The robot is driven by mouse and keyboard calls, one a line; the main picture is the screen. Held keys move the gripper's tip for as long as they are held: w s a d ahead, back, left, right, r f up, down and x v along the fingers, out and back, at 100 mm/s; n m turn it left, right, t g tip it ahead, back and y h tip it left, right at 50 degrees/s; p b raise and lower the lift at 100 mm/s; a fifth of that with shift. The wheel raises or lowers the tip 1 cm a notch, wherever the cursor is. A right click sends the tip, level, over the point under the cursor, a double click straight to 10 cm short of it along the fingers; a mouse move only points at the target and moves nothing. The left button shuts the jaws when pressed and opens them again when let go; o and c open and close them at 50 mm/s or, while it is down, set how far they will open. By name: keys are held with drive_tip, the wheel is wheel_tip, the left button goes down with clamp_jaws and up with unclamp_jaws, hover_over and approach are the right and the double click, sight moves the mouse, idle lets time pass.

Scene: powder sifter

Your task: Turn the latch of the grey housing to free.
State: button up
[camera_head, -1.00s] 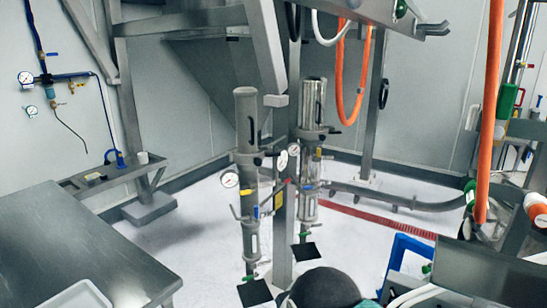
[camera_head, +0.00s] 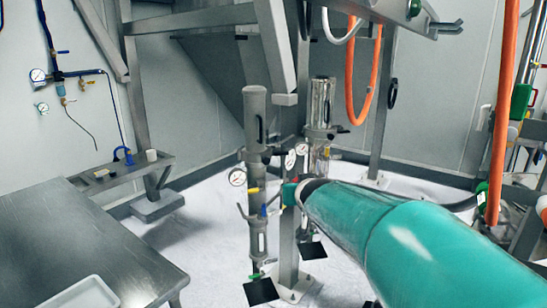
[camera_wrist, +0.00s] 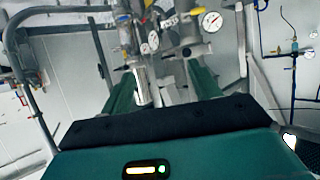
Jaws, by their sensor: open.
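The grey housing (camera_head: 256,112) is an upright tube left of the column in the head view. It also shows in the wrist view (camera_wrist: 190,32), which looks upside down. It carries a black lever (camera_head: 277,153), a yellow handle (camera_head: 253,190) and a blue part (camera_head: 263,211); I cannot tell which one is the latch or how it is turned. My gripper (camera_head: 290,193) reaches in from the lower right, just right of the housing, its tip partly hidden by my arm. In the wrist view my gripper (camera_wrist: 163,82) is open, with both housings beyond its fingers and nothing clearly held.
A round gauge (camera_head: 237,177) juts out left of the grey housing. A steel table (camera_head: 90,235) fills the lower left. Orange hoses (camera_head: 363,75) hang at the right.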

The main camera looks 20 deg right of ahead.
drive_tip(key=w+d+t, duration=0.3)
drive_tip(key=w+d, duration=0.3)
drive_tip(key=w, duration=0.5)
drive_tip(key=n+t+y, duration=0.2)
drive_tip(key=n+y, duration=0.1)
approach(282, 154)
drive_tip(key=w, duration=0.8)
drive_tip(key=shift+w+d+f, duration=0.15)
drive_tip(key=c, duration=0.7)
